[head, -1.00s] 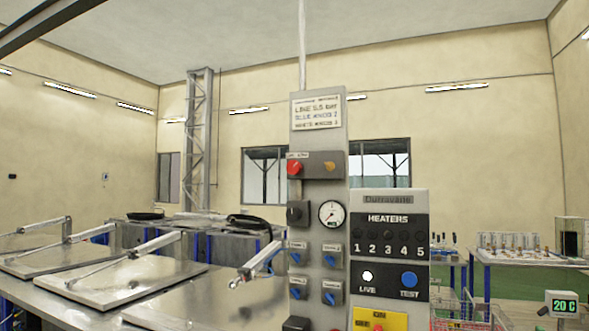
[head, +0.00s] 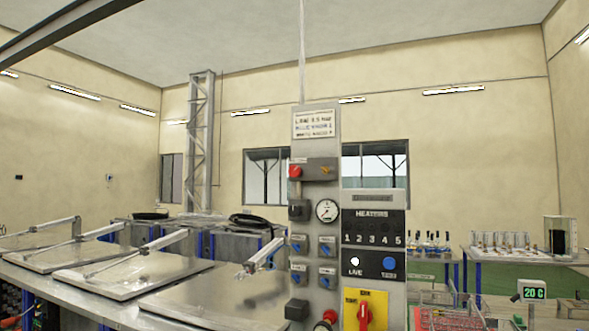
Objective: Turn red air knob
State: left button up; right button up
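A tall grey control panel (head: 313,235) stands upright in the middle of the head view. A small red knob (head: 295,171) sits near its top left, on a dark plate beside a small orange-brown part (head: 325,170). Another red round knob (head: 329,317) shows at the panel's bottom, partly cut off by the frame edge. A red rotary handle (head: 364,315) sits on a yellow plate (head: 378,298) at lower right. I cannot tell from the labels which red one is the air knob. Neither of my grippers is in view.
A round gauge (head: 327,210), several blue-knobbed valves (head: 299,243) and a heaters box (head: 373,225) share the panel. Metal lids with arms (head: 133,269) cover the bench at left. A table with glassware (head: 515,255) stands at right, near a 20 C display (head: 533,291).

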aim_at(294, 171)
jog(key=u, duration=0.4)
jog(key=i, duration=1.05)
jog(key=z, duration=0.5)
